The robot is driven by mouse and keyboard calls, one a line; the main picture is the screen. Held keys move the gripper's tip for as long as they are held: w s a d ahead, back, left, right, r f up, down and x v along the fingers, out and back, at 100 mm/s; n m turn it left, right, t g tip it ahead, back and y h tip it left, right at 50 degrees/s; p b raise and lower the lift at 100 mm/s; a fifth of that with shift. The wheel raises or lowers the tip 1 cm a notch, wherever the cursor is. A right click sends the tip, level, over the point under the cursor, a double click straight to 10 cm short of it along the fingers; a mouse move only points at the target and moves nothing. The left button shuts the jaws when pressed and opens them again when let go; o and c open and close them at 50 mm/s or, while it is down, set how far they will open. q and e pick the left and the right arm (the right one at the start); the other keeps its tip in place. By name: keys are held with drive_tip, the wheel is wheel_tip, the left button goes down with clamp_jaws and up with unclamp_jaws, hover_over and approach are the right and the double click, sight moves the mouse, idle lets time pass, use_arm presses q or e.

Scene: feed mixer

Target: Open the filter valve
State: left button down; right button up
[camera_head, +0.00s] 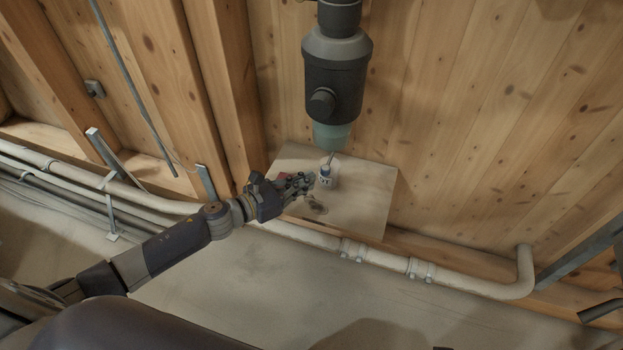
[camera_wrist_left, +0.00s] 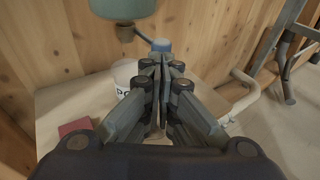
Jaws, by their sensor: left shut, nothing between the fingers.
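The filter (camera_head: 336,75) is a dark grey cylinder on a vertical pipe, with a round knob (camera_head: 321,103) on its front and a teal bowl (camera_head: 332,136) at its bottom. The bowl also shows at the top of the left wrist view (camera_wrist_left: 123,8), with a small brownish outlet or valve (camera_wrist_left: 125,34) under it; I cannot tell whether it is open or shut. My left gripper (camera_head: 309,180) is below the bowl, apart from it, close beside a white container on the shelf. Its fingers (camera_wrist_left: 161,68) are together and empty. My right gripper is not in view.
The white container (camera_wrist_left: 121,74) with dark lettering stands on a small shelf (camera_head: 362,206). A reddish item (camera_wrist_left: 75,126) lies on the shelf's left part. A pale pipe (camera_head: 390,262) runs below the shelf. Wooden boards rise behind.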

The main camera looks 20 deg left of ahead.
sight(330, 161)
use_arm(q)
drive_tip(key=shift+x, duration=1.15)
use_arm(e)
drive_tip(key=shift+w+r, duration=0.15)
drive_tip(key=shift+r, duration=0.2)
use_arm(q)
drive_tip(key=shift+d, duration=0.1)
